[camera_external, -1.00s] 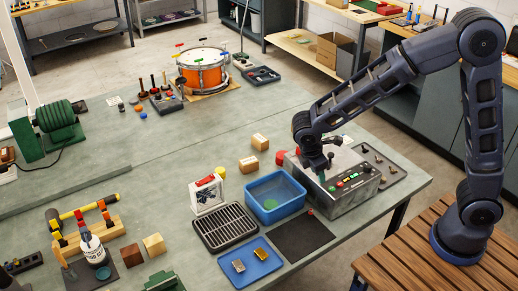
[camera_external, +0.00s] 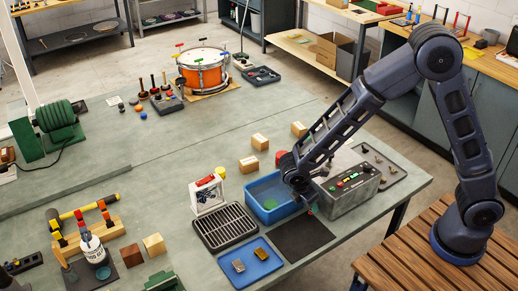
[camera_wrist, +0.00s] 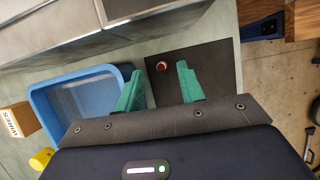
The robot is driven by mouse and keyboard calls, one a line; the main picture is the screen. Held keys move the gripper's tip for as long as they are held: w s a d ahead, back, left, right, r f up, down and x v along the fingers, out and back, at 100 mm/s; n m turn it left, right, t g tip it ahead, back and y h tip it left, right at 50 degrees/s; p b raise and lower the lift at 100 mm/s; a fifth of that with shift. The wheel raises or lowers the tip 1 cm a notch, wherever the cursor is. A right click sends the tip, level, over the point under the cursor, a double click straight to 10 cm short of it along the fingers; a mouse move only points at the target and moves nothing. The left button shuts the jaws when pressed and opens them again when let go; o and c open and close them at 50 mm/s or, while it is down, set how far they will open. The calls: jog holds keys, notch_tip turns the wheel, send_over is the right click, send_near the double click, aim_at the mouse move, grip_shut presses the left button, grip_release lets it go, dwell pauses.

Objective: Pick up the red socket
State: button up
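The red socket (camera_wrist: 162,66), a small ring with a dark centre, stands on the dark mat (camera_wrist: 215,55) in the wrist view. In the external view it shows as a small red spot (camera_external: 309,212) at the mat's back edge, partly hidden under my arm. My gripper (camera_wrist: 158,78) is open, with its two green fingers apart and nothing between them. In the wrist view the socket appears between the fingers' lines, slightly beyond the tips. In the external view my gripper (camera_external: 306,198) is low, between the blue bin and the grey box, mostly hidden by its wrist.
The blue bin (camera_wrist: 38,100) is close to the left finger. A grey metal box (camera_external: 350,196) with coloured buttons stands just right of my gripper. The dark mat (camera_external: 300,240) has bare room in front. A blue tray (camera_external: 262,275) with two small blocks and a black rack (camera_external: 226,228) lie left.

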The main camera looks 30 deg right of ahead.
aim_at(311, 214)
jog(key=x, duration=0.5)
jog(key=shift+a, duration=0.15)
grip_shut()
